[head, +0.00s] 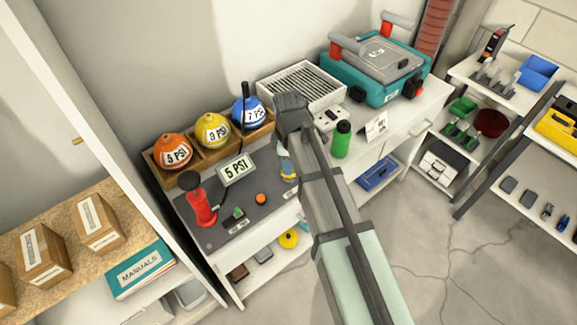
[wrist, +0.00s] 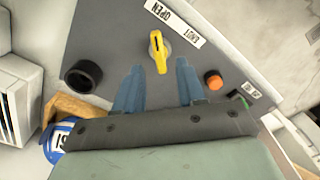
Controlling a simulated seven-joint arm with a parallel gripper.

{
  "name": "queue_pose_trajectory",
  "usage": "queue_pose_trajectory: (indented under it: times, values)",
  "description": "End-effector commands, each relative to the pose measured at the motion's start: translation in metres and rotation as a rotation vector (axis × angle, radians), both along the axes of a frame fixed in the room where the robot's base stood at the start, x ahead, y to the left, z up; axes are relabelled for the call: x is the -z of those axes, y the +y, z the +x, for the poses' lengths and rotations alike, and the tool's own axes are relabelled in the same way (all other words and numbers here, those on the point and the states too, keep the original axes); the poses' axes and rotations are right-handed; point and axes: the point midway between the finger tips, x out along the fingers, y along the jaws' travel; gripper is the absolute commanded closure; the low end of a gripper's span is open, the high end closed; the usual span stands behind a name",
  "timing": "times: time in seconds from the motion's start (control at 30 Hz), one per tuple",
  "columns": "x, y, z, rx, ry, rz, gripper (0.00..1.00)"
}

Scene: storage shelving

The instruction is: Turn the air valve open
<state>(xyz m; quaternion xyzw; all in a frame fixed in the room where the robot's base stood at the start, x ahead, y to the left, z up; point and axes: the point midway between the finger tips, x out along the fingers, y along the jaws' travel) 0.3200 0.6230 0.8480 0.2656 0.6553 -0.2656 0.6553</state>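The air valve is a yellow lever knob (wrist: 157,52) on a grey panel (wrist: 215,60), seen in the wrist view. A white label (wrist: 175,22) reading OPEN and SHUT sits just beyond it.

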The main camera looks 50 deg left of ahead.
Motion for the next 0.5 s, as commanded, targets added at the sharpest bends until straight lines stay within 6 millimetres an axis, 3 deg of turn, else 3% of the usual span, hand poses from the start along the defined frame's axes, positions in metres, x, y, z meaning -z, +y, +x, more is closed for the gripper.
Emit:
queue_pose_trajectory:
  times: [0.5]
  values:
    - [-0.081, 0.001, 0.000, 0.000, -0.001, 0.002, 0.61]
